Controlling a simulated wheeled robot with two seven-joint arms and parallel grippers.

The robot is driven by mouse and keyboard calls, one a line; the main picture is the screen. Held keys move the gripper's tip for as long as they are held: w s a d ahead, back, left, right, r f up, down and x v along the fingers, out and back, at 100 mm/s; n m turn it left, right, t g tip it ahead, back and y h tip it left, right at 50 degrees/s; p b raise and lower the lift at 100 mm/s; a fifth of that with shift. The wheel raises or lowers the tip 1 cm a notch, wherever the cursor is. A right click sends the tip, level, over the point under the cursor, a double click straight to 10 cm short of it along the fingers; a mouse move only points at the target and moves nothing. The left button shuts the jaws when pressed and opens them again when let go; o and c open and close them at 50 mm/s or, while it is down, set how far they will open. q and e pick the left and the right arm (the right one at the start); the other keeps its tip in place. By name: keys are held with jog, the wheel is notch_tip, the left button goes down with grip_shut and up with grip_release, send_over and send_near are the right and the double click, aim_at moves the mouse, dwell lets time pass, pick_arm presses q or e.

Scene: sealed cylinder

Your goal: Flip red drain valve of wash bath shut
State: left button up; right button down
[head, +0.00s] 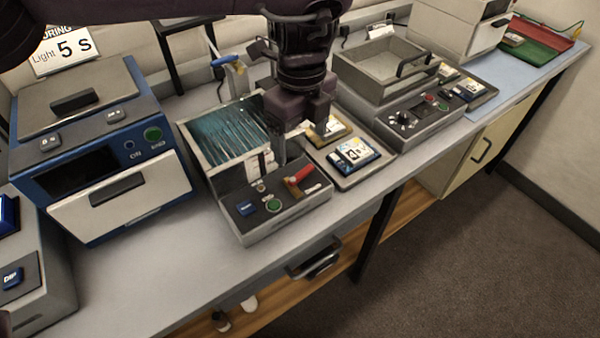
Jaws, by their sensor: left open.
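The wash bath (222,136) stands on the bench near the middle, its basin full of blue-green streaked water. Its front panel carries the red drain valve (299,174), a red lever with a brownish base, lying slanted up to the right. A blue button (246,209) and a green button (272,205) sit left of it. My left gripper (298,138) comes down from the top, open, with a finger above and just behind the valve. It appears apart from the lever; the exact gap is hard to tell. It partly hides the bath's right side. My right gripper is out of view.
A blue-and-white machine (120,205) stands left of the bath. A tray with labelled items (352,154) lies close on the right. Beyond it stands a grey open-topped unit (385,65) with a handle. The bench front (190,270) is clear.

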aim_at(301, 173)
pick_arm(q)
jog(key=shift+f, duration=0.75)
notch_tip(301, 173, down, 5)
jog(key=shift+f+p, duration=0.1)
jog(key=shift+p, duration=0.55)
jog(key=shift+f, duration=0.6)
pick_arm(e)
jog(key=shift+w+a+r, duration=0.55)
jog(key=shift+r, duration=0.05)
